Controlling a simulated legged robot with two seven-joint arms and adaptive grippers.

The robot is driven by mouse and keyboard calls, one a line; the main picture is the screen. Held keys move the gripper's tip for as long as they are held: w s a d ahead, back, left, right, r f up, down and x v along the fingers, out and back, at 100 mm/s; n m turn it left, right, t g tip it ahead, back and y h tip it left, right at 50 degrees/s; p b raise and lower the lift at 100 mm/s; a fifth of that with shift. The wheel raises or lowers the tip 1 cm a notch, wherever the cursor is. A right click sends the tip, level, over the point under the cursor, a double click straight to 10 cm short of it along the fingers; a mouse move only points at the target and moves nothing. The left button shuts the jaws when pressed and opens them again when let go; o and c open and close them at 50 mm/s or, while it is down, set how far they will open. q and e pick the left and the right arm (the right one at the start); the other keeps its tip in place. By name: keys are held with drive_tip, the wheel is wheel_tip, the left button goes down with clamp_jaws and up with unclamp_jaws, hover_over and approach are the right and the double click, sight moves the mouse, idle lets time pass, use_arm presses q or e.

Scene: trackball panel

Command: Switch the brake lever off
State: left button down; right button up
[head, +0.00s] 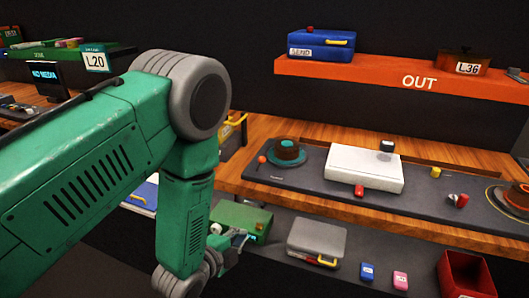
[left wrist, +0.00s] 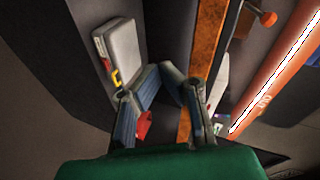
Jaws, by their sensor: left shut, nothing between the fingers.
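The dark trackball panel (head: 315,180) lies on the wooden bench. At its left end a short lever with an orange-red ball knob (head: 262,159) stands beside a round brown and teal part (head: 287,152). I see no label naming the brake lever; this knob lever looks the likeliest. A similar orange knob (left wrist: 268,19) shows at the top right in the left wrist view. My left gripper (head: 246,238) is low, in front of and below the bench edge, apart from the lever. In the left wrist view its fingers (left wrist: 160,72) are shut and empty. My right gripper is out of view.
A white box (head: 363,168) sits mid-panel. The lower shelf holds a green box (head: 240,219), a grey case (head: 316,238) and a red bin (head: 462,275). The orange OUT shelf (head: 370,75) overhangs behind. My left arm covers much of the left side.

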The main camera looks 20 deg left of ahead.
sight(259, 165)
use_arm(q)
drive_tip(key=w+d+r+m+t+h+p, duration=0.1)
drive_tip(key=w+r+m, duration=0.1)
drive_tip(key=r, duration=0.3)
drive_tip(key=w+d+r+m+t+p, duration=0.1)
drive_tip(key=w+r+m+t, duration=0.1)
drive_tip(key=r, duration=0.3)
drive_tip(key=shift+r+m+h, duration=0.3)
drive_tip(key=shift+m+h, duration=0.1)
drive_tip(key=shift+m, duration=0.2)
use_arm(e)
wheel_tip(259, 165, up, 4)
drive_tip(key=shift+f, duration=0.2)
use_arm(q)
drive_tip(key=shift+w+d, duration=0.1)
drive_tip(key=shift+d, duration=0.05)
